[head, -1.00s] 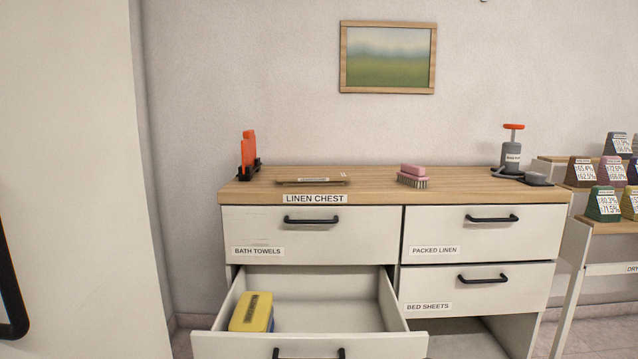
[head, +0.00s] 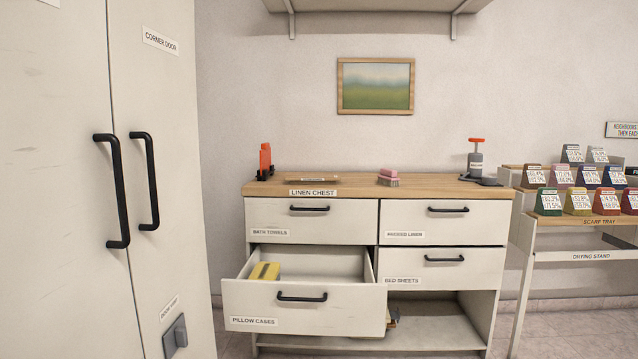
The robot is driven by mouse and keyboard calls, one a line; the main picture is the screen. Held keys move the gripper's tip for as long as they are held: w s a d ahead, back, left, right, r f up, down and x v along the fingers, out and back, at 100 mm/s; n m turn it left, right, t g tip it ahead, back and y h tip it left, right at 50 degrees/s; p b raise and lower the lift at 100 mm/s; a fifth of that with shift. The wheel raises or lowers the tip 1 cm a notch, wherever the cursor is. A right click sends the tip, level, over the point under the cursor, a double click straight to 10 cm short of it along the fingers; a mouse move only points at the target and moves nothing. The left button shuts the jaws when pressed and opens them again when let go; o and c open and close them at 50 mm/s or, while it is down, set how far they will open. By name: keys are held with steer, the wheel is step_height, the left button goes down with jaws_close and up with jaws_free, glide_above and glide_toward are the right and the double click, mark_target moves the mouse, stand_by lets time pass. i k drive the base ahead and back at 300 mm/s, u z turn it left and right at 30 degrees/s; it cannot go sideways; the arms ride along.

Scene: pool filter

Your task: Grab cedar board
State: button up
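A thin flat brown board (head: 312,180) with a small pale label lies on the wooden top of the linen chest (head: 435,190), towards the left. It looks like the cedar board, but its label is too small to read. It lies between an orange and black upright item (head: 265,160) and a pink brush (head: 389,176). My gripper is not in view.
The pillow cases drawer (head: 350,308) is pulled out, with a yellow block (head: 265,271) inside. A grey pump with an orange handle (head: 476,160) stands on the chest's right. A tall cabinet (head: 60,200) is at left; a drying stand (head: 575,245) is at right.

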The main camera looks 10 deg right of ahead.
mark_target(294, 179)
steer(key=z, duration=0.7)
steer(key=i, duration=0.65)
steer(key=z, duration=0.95)
steer(key=i, duration=0.75)
steer(key=u, duration=0.45)
steer(key=i, duration=0.85)
steer(key=u, duration=0.75)
